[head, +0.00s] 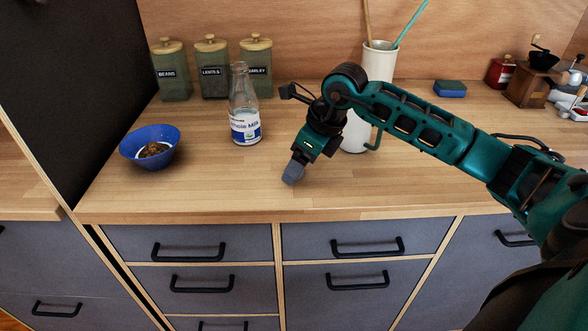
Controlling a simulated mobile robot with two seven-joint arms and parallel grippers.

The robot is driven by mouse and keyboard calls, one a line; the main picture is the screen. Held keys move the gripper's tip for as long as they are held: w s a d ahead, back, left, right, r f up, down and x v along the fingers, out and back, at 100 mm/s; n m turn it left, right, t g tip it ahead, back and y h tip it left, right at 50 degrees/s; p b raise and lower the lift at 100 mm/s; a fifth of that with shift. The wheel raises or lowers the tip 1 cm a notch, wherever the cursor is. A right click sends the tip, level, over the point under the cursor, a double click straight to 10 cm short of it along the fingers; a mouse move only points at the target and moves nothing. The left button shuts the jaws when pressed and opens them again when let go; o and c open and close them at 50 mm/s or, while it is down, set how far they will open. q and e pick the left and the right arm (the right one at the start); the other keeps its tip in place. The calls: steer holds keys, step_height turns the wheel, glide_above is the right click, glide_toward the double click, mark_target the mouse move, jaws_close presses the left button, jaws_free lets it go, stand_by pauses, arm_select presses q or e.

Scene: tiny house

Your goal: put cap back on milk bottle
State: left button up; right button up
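The milk bottle (245,115) is clear glass with a white and blue label and stands upright on the wooden counter. I see no distinct cap on its mouth. My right gripper (292,174) points down over the counter, to the right of the bottle and nearer the front edge, apart from it. Its grey-blue tip is seen edge-on, so I cannot tell whether it is open or shut, or whether it holds a cap. No separate cap is clearly visible on the counter. My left gripper is out of view.
A blue bowl (150,147) with dark contents stands left of the bottle. Several green canisters (212,72) stand behind it. A white utensil holder (379,62) and a partly hidden white vessel (355,132) are behind my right arm. The counter's front middle is clear.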

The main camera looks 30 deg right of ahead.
steer(key=shift+w+f, duration=0.1)
steer(key=shift+f, duration=0.2)
steer(key=c, duration=1.1)
steer(key=shift+r, duration=0.15)
step_height(320, 180, up, 20)
steer(key=shift+f+p, duration=0.1)
steer(key=shift+p, duration=0.7)
